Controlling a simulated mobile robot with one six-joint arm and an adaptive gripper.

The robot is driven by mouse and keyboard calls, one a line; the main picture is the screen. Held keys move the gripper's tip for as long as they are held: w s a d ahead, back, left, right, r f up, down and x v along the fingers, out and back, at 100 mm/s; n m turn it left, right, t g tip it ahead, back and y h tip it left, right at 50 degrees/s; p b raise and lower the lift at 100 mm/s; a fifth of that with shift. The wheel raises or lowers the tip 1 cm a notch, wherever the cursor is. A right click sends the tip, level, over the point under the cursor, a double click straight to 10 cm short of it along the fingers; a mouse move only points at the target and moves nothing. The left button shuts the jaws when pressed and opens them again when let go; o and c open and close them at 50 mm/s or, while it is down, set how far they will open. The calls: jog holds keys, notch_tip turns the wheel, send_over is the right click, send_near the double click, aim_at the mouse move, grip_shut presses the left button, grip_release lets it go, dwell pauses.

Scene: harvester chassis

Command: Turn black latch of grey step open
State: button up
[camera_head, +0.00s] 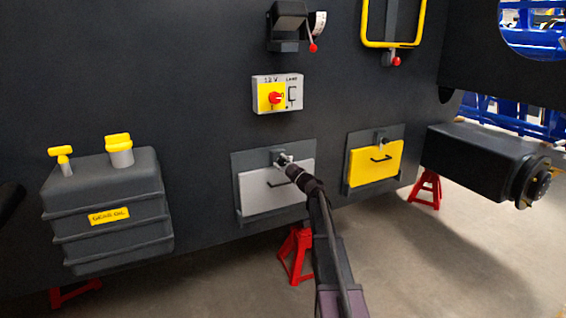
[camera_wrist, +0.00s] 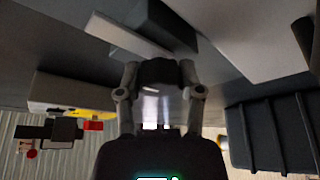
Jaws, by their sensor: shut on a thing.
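The grey step (camera_head: 262,195) is upright against the dark chassis wall, with a dark bar handle on its face. Its latch (camera_wrist: 159,73) is a dark block at the step's top edge, mostly covered by my gripper in the head view. My gripper (camera_head: 284,161) reaches up to it from below right. In the wrist view my gripper (camera_wrist: 159,66) has one finger on each side of the latch and is shut on it. The latch's exact turn angle is hard to tell.
A yellow step (camera_head: 372,165) with its own latch is to the right. A switch box (camera_head: 293,95) with a red knob is above. A gear oil tank (camera_head: 105,215) is at left. Red stands (camera_head: 297,255) are below. Floor at right is open.

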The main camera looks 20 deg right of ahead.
jog(key=shift+h, duration=0.3)
jog(key=o, duration=1.2)
jog(key=shift+d+f, duration=0.1)
jog(key=shift+c, duration=0.2)
jog(key=shift+s, duration=0.1)
